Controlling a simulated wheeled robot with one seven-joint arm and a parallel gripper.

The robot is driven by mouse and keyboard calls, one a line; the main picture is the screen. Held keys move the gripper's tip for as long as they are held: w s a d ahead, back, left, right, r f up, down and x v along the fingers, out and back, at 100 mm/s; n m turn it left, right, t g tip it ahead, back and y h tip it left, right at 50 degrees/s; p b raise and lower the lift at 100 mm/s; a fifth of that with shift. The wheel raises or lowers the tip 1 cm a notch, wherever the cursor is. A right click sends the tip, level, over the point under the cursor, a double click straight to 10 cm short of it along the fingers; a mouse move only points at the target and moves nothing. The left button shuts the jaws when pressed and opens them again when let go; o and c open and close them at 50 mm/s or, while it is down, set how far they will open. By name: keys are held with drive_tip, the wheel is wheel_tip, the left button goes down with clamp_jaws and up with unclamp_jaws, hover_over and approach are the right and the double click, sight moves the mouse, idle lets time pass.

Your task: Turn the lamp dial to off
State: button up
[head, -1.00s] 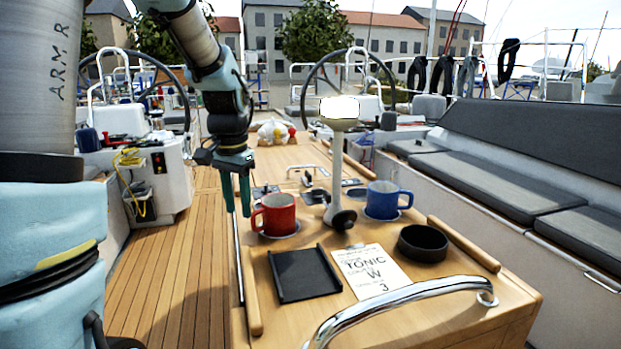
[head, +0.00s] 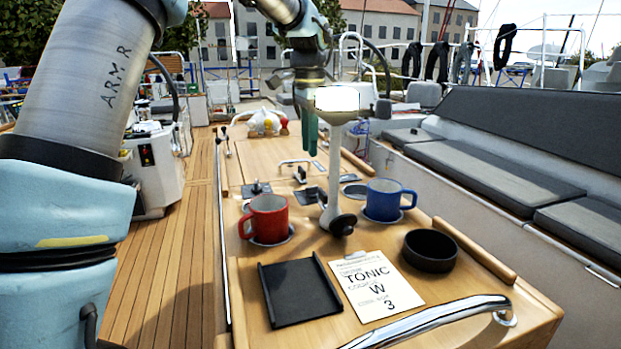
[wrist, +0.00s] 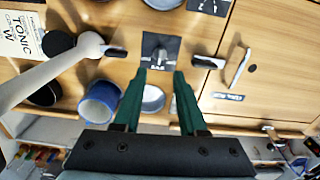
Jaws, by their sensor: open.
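A white lamp (head: 334,155) with a glowing head stands on the wooden table between the red and blue mugs. A black plate with a raised dial (wrist: 160,46) lies on the table in the wrist view, and the same plate (head: 307,196) shows just left of the lamp stem in the head view. Its small marks are unreadable, so I cannot confirm that it is the lamp dial or read its setting. My gripper (head: 310,150) points down above the table, partly behind the lamp head. In the wrist view its green fingers (wrist: 161,75) are open and empty, with the dial beyond the gap between their tips.
The red mug (head: 268,218) and blue mug (head: 383,200) stand near the lamp. A black tray (head: 300,292), a card (head: 377,284) and a black bowl (head: 430,250) lie nearer. A second plate (head: 257,189) and a hatch handle (head: 295,162) are close by.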

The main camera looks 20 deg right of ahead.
sight(312, 191)
drive_tip(key=shift+m, duration=0.3)
drive_tip(key=f, duration=0.3)
drive_tip(key=d+f+p, duration=0.1)
drive_tip(key=f, duration=0.6)
drive_tip(key=shift+d+p, duration=0.15)
drive_tip(key=shift+p, duration=0.25)
clamp_jaws()
